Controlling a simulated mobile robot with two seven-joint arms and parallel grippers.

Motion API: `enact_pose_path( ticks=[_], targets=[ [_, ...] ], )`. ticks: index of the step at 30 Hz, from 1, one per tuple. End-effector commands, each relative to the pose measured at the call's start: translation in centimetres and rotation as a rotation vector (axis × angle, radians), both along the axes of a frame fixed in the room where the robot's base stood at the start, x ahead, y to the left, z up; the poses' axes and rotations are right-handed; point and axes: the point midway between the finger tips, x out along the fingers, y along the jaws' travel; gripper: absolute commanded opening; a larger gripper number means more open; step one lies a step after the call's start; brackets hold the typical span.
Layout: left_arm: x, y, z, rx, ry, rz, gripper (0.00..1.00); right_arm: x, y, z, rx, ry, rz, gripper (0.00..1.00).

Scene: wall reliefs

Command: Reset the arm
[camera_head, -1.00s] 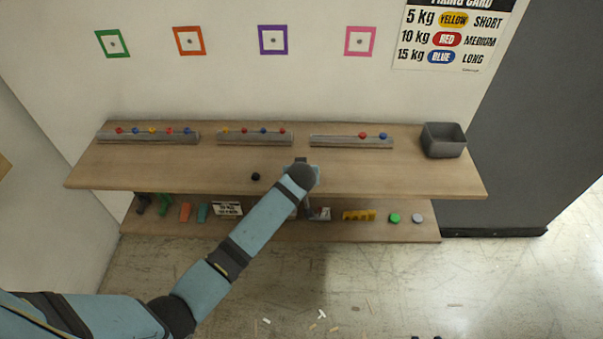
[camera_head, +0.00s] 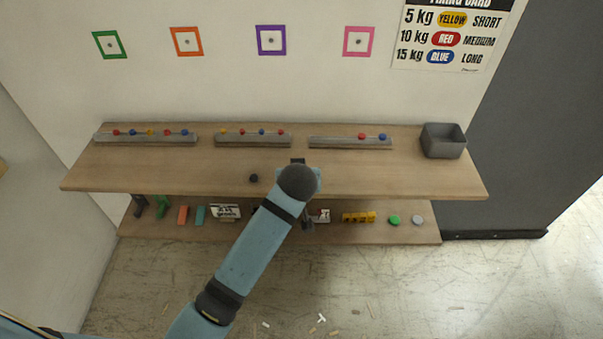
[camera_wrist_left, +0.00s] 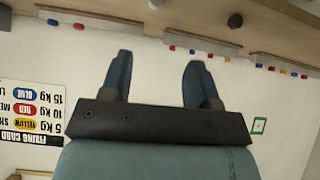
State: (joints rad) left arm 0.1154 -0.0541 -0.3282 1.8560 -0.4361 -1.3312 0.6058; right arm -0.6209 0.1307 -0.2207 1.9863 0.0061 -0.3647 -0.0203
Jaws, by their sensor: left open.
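My left arm (camera_head: 250,252) comes in from the lower left and reaches up to the front of the upper wooden shelf. Its wrist hides most of the left gripper in the head view. In the left wrist view the left gripper (camera_wrist_left: 158,82) is open, with two dark blue fingers apart and nothing between them. Behind the fingers is pale wall, with the shelf across the top of that view. My right gripper is in neither view.
The upper shelf (camera_head: 130,170) carries grey racks with coloured pegs, a dark knob (camera_head: 254,178) and a grey bin (camera_head: 443,141). The lower shelf (camera_head: 350,234) holds several small items. Coloured square frames (camera_head: 271,40) and a fixing card (camera_head: 452,37) are on the wall. Small scraps lie on the floor.

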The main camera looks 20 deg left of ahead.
Motion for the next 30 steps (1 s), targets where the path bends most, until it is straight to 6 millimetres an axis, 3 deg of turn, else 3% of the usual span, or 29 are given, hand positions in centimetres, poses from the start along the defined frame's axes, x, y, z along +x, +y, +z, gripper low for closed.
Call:
enact_pose_path(
  ticks=[8, 11, 13, 17, 21, 27, 30],
  targets=[
    [-0.4, -0.1, 0.1, 0.0, 0.001, -0.005, 0.55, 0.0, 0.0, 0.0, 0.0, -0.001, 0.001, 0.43],
    [-1.5, 0.1, -1.5, 0.002, 0.005, -0.045, 0.55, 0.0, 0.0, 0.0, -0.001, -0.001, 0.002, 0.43],
    [-3.0, 0.3, -3.7, 0.004, 0.004, -0.104, 0.55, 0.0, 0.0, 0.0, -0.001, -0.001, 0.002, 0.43],
    [-8.0, 0.8, -8.8, 0.004, -0.018, -0.261, 0.55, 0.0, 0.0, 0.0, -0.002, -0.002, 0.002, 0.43],
    [-14.6, 1.5, -13.0, 0.001, -0.076, -0.415, 0.55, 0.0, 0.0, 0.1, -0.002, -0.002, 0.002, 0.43],
    [-22.3, 2.6, -15.4, 0.008, -0.17, -0.534, 0.55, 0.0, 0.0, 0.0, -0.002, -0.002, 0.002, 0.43],
    [-24.3, 3.1, -15.6, 0.015, -0.202, -0.557, 0.55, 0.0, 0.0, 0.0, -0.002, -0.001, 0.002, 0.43]
  ],
)
